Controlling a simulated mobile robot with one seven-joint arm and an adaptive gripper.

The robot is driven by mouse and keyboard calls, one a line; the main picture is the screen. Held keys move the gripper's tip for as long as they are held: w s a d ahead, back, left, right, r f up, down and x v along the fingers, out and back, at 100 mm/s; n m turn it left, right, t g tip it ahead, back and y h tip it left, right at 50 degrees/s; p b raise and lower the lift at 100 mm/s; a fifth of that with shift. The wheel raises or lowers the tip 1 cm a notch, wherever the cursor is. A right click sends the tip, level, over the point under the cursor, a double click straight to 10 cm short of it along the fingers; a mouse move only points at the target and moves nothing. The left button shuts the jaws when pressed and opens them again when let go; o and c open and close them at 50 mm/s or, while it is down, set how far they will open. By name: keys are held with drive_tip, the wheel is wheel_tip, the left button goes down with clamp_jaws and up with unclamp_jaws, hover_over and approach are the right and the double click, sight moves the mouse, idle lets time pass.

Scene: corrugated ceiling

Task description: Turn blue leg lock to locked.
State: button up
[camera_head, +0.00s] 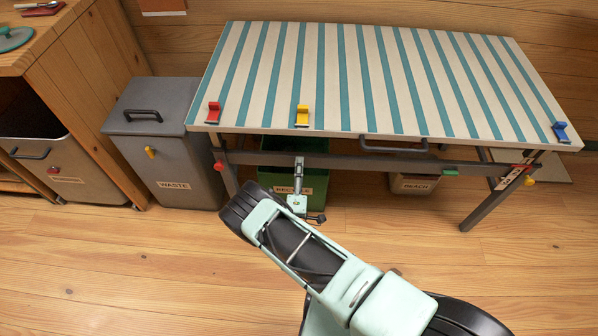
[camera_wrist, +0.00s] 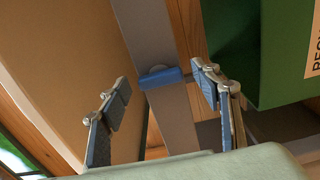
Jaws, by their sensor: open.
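The blue leg lock (camera_wrist: 161,77) shows in the wrist view as a blue band across a grey metal bar (camera_wrist: 172,108). My gripper (camera_wrist: 160,86) is open, with one finger to the left of the lock and the other to its right in the picture. I see nothing held, and I cannot tell whether a finger touches the lock. In the head view my gripper (camera_head: 299,175) is under the front edge of the striped folding table (camera_head: 350,80), in front of the green recycle bin (camera_head: 315,180). I cannot make out the blue lock there.
Red (camera_head: 213,113), yellow (camera_head: 302,116) and blue (camera_head: 561,131) clamps sit along the table's front edge. A grey waste bin (camera_head: 165,165) stands left of the table. A green lever (camera_head: 450,171) is on the rail. The floor in front is clear.

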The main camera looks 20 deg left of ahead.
drive_tip(key=shift+s, duration=0.1)
drive_tip(key=v, duration=1.2)
